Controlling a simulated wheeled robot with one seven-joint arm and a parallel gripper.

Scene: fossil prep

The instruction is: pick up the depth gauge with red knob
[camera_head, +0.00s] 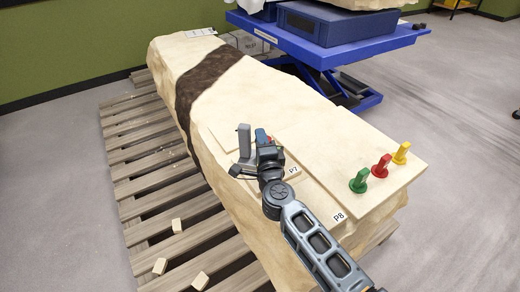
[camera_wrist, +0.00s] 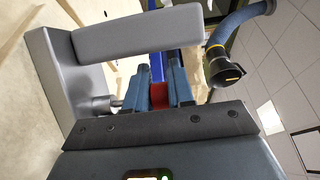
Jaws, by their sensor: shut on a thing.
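The depth gauge (camera_head: 244,142) is a grey upright piece on a foot, standing on the pale stone block beside my gripper. In the wrist view its grey L-shaped body (camera_wrist: 125,35) fills the upper left, with a short metal shaft pointing towards my fingers. Its red knob (camera_wrist: 158,96) shows between the two blue-grey fingers. My gripper (camera_wrist: 160,90) is shut on this red knob; it also shows in the head view (camera_head: 263,140). I cannot tell whether the foot still touches the stone.
The long stone block (camera_head: 270,95) has a dark band and lies on a wooden pallet (camera_head: 150,185). Green (camera_head: 359,181), red (camera_head: 381,166) and yellow (camera_head: 401,153) pegs stand at its right end. A blue lift table (camera_head: 350,50) stands behind. A hose nozzle (camera_wrist: 224,68) hangs at upper right.

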